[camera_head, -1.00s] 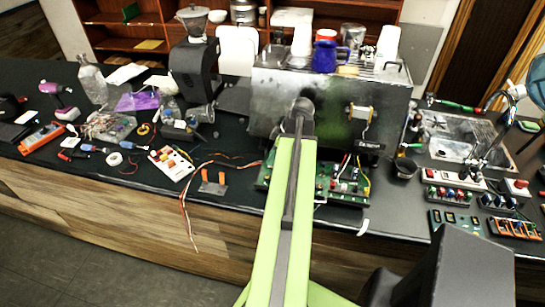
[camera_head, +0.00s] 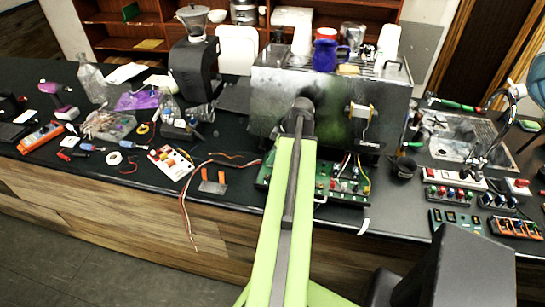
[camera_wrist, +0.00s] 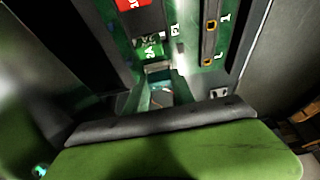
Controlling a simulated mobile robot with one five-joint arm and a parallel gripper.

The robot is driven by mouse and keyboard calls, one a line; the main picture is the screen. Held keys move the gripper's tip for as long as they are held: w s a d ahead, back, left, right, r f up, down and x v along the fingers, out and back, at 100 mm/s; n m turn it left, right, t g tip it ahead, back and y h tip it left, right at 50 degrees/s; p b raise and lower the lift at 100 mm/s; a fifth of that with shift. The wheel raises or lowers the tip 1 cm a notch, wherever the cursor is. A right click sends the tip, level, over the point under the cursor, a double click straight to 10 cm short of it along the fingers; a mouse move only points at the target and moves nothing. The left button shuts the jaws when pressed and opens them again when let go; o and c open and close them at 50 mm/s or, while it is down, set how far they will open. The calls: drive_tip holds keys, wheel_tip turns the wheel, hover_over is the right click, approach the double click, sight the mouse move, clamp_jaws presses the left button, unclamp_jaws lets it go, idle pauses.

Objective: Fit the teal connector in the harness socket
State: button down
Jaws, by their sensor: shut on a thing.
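In the wrist view my gripper (camera_wrist: 160,118) shows as a broad green finger with a dark grey pad, at the bottom. A teal piece (camera_wrist: 143,98), seemingly the teal connector, sits right at the pad's far edge, and my gripper is shut on it. Just beyond it is a pale slot-like part (camera_wrist: 157,69) on the green circuit board (camera_wrist: 192,50). I cannot tell if this is the harness socket, or if the connector touches it. In the head view the board (camera_head: 345,190) lies below the steel brewer (camera_head: 270,95); my arm hides the gripper and connector there.
In the wrist view a green block (camera_wrist: 150,46) and a red block (camera_wrist: 132,4) stand close beyond the connector, with dark walls on both sides. In the head view loose wires (camera_head: 183,205) hang over the bench's front edge. Tools and small parts crowd the bench left and right.

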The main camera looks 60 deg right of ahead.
drive_tip(key=c, duration=1)
unclamp_jaws()
drive_tip(key=p+v, duration=1.6)
drive_tip(key=v, duration=0.1)
drive_tip(key=shift+r, duration=0.2)
